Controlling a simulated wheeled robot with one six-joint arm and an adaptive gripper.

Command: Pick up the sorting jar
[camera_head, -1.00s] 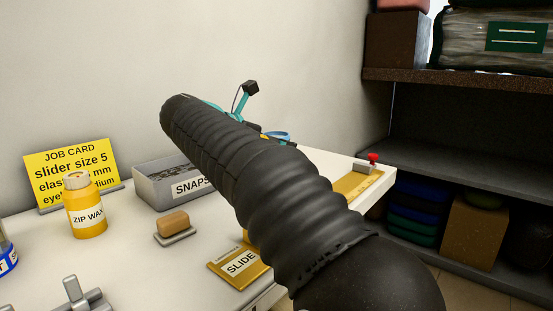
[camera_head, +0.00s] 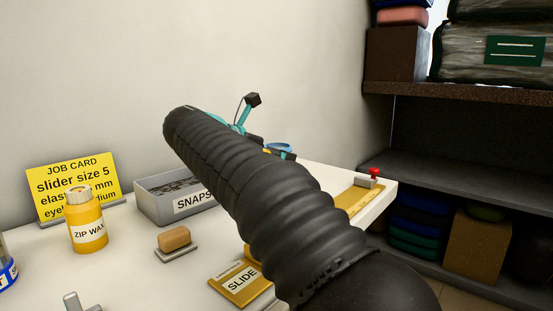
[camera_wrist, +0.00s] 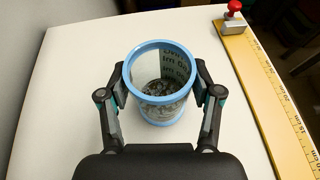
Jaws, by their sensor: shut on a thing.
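The sorting jar (camera_wrist: 160,92) is a clear jar with a blue rim and blue base, with small dark metal pieces inside. In the wrist view it sits between the two fingers of my gripper (camera_wrist: 161,100), which are shut on its sides. The jar looks upright over the white table (camera_wrist: 70,75); I cannot tell whether it touches the surface. In the head view my arm hides most of the jar, and only a bit of blue rim (camera_head: 279,147) shows beside my gripper (camera_head: 268,148).
A yellow ruler (camera_wrist: 268,95) with a red-knobbed stop (camera_wrist: 234,10) lies right of the jar. The head view shows a SNAPS box (camera_head: 165,207), a ZIP WAX bottle (camera_head: 85,225), a job card (camera_head: 72,182) and a SLIDE packet (camera_head: 240,284). A dark shelf (camera_head: 440,165) stands at right.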

